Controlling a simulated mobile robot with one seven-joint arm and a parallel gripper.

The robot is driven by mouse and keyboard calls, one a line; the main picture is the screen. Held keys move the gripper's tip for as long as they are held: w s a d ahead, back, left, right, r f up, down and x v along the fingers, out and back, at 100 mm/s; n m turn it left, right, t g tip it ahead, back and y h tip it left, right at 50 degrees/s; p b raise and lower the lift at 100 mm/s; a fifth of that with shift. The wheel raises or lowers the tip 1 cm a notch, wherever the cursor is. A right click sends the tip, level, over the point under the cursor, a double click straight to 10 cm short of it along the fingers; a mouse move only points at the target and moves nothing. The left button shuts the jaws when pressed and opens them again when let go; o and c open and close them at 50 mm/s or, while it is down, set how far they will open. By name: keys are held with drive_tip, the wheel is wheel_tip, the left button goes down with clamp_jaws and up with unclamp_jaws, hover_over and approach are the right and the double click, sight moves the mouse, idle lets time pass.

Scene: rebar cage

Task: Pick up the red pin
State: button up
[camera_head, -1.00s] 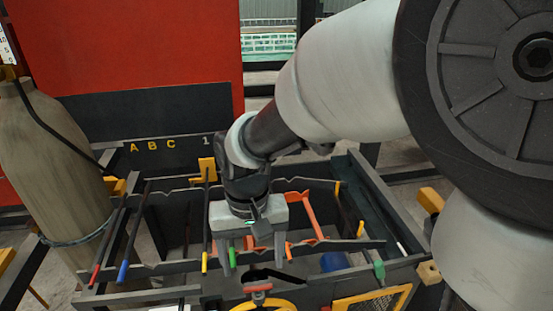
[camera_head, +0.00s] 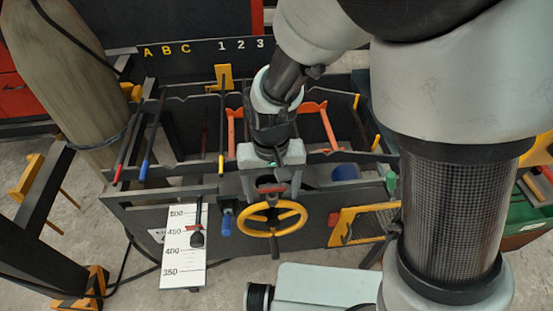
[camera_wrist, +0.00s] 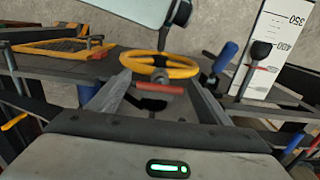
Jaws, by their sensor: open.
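A small red crossbar handle (camera_head: 270,188), likely the red pin, stands at the front of the dark rack, just above a yellow handwheel (camera_head: 272,219). In the wrist view the red bar (camera_wrist: 157,88) lies crosswise between my fingers, over a dark opening. My gripper (camera_head: 271,182) points down at the rack's front edge and is open, one finger on each side of the bar. My gripper (camera_wrist: 160,80) also shows in the wrist view. I cannot tell whether a finger touches the bar. The pin's lower part is hidden.
A white scale plate (camera_head: 183,262) with a black knob hangs left of the wheel, beside a blue grip (camera_head: 227,223). Several coloured rods lean in the rack on the left. An orange frame (camera_head: 322,125) stands behind my gripper. A yellow mesh panel (camera_head: 365,222) is on the right.

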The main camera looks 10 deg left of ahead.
drive_tip(key=shift+c, duration=0.4)
drive_tip(key=c, duration=1.1)
drive_tip(key=shift+r, duration=0.15)
